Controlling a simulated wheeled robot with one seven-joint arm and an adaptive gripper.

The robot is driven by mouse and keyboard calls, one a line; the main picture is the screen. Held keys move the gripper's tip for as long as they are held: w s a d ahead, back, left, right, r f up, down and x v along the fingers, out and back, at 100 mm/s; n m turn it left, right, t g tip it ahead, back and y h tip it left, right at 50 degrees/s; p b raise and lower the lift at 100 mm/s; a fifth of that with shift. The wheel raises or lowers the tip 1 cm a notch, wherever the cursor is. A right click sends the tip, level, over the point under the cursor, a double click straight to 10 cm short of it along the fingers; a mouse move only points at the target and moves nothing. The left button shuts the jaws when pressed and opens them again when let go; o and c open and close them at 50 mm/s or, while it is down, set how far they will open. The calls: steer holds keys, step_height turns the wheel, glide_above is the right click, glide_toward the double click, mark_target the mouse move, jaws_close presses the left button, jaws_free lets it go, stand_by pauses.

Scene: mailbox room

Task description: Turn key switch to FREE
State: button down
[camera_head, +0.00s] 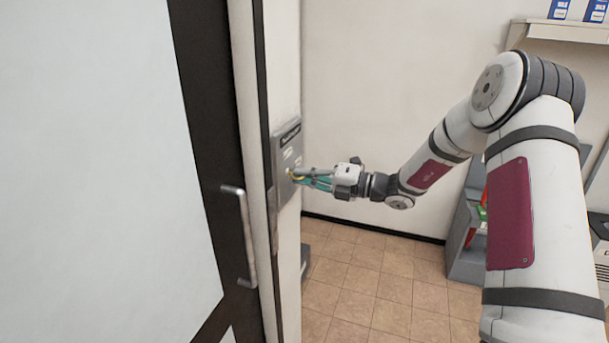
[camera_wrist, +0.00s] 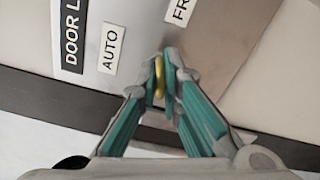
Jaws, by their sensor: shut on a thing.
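The key switch panel (camera_head: 287,165) is a grey metal plate on the narrow wall beside the door. In the wrist view the panel (camera_wrist: 150,25) carries the labels "DOOR L…" (camera_wrist: 73,30), "AUTO" (camera_wrist: 111,48) and a partly cut-off "FR…" (camera_wrist: 184,8). My gripper (camera_head: 294,176) reaches the panel's lower half. In the wrist view its teal fingers (camera_wrist: 161,82) are shut on a yellow key (camera_wrist: 159,76), seen edge-on between the fingertips. The fingertips hide the lock and most of the key, so I cannot tell which label it points to.
A dark-framed door (camera_head: 205,120) with a metal handle (camera_head: 241,235) stands left of the panel. A grey bin-like unit (camera_head: 466,240) stands on the tiled floor at right, below a wall shelf (camera_head: 565,31). The floor (camera_head: 375,275) in the middle is clear.

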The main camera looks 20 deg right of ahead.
steer(key=shift+f+m, duration=0.1)
steer(key=shift+m, duration=1.6)
steer(key=c, duration=1.8)
jaws_free()
steer(key=shift+o, duration=0.2)
steer(key=v, duration=1.2)
